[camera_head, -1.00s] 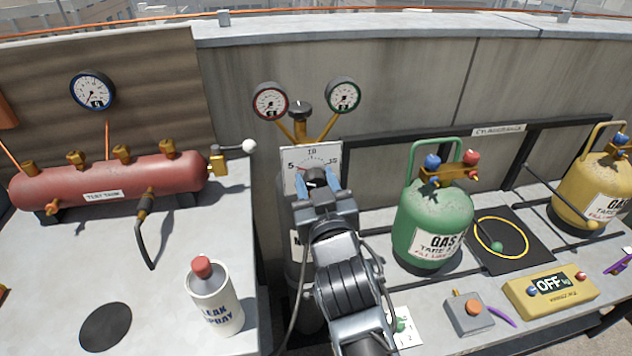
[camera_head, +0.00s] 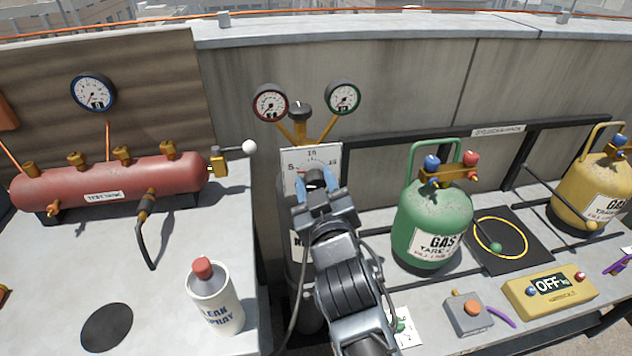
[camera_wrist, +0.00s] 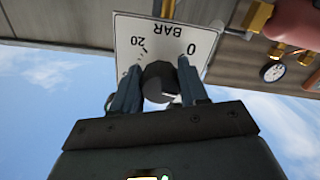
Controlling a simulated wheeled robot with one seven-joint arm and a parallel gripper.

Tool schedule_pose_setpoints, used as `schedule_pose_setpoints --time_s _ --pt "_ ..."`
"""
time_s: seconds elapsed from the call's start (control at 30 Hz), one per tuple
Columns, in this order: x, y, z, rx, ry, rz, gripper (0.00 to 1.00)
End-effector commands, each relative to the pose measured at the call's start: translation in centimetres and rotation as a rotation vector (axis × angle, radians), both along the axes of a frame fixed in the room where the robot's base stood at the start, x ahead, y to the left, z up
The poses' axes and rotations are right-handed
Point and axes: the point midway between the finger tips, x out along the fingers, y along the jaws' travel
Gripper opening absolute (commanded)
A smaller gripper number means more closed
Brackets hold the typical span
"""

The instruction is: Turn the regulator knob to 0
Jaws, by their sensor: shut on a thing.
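The regulator knob is round and dark (camera_head: 315,178), in front of a white dial plate (camera_head: 297,157) marked 5, 10 and 15 in the head view. In the wrist view the knob (camera_wrist: 160,80) sits between the two blue fingers of my gripper (camera_wrist: 159,88), with a small light mark on its lower right. The plate there (camera_wrist: 207,42) reads 0, 20 and BAR, upside down. My gripper (camera_head: 314,182) is shut on the knob. My gripper hides the lower dial in the head view, so I cannot read the knob's setting.
Two gauges (camera_head: 270,103) (camera_head: 343,97) stand above the dial. A green gas cylinder (camera_head: 432,222) is close on the right. A red test tank (camera_head: 110,182) and a leak spray bottle (camera_head: 215,297) are on the left bench. A concrete wall (camera_head: 420,90) runs behind.

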Motion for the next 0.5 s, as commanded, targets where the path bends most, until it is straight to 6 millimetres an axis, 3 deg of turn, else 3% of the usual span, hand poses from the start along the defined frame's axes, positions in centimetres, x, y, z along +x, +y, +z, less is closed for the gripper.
schedule_pose_setpoints --time_s 0.5 --pt "0.05 -0.30 -0.02 -0.471 -0.128 -0.002 0.13"
